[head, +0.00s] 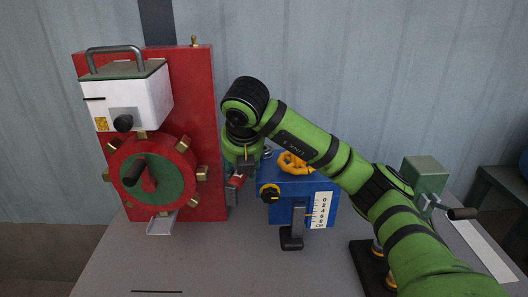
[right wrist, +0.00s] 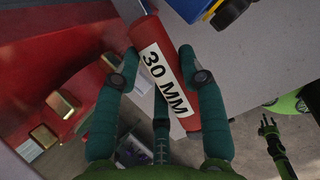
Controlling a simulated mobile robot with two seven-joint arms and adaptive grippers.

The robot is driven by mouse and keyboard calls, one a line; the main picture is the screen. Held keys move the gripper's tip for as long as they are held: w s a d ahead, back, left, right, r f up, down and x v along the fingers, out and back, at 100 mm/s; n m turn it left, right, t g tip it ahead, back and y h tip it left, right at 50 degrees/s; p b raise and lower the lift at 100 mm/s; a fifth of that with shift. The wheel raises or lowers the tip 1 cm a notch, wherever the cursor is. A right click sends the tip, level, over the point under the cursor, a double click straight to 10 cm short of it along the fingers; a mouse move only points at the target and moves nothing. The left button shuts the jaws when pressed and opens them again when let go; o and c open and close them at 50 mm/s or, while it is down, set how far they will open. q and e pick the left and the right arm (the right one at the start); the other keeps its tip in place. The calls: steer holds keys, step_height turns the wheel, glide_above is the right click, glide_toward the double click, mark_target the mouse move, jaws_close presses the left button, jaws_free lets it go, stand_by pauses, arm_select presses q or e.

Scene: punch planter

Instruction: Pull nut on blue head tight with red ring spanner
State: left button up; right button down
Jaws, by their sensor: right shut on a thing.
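My right gripper (head: 236,172) reaches down between the red panel and the blue head (head: 318,186). It is shut on a red cylinder, the red spanner's grip (head: 235,182). In the right wrist view the red spanner (right wrist: 177,80) lies slanted between the two green fingers and carries a white "30 MM" label. Its ring end cannot be made out. The blue head has a round black and yellow part (head: 269,193) at its front left; I cannot tell whether this is the nut. The spanner is left of the head, apparently clear of it. My left gripper does not show clearly.
A red panel (head: 205,150) with a white box (head: 150,98) and a red and green handwheel (head: 178,155) stands at left. An orange chain-like piece (head: 294,163) lies on the blue head. A green crank box (head: 424,178) stands at right. The grey table front (head: 220,265) is clear.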

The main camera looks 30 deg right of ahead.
steer(key=shift+s+d+b, duration=0.15)
steer(key=shift+d+b, duration=0.05)
steer(key=shift+b, duration=0.1)
steer(key=shift+r, duration=0.15)
steer(key=shift+r+p, duration=1)
steer(key=shift+r, duration=0.5)
steer(key=shift+s+d+f+n+b, duration=0.15)
steer(key=shift+n+b, duration=0.15)
steer(key=shift+b, duration=0.05)
steer(key=s+d+n+y+b, duration=0.1)
steer(key=s+d+n+b, duration=0.1)
steer(key=s+d+n, duration=0.1)
steer(key=shift+d+t+y+b, duration=0.1)
steer(key=shift+t+y+b, duration=0.2)
steer(key=shift+s+d+n, duration=0.25)
steer(key=shift+d+n, duration=0.2)
steer(key=shift+n, duration=0.05)
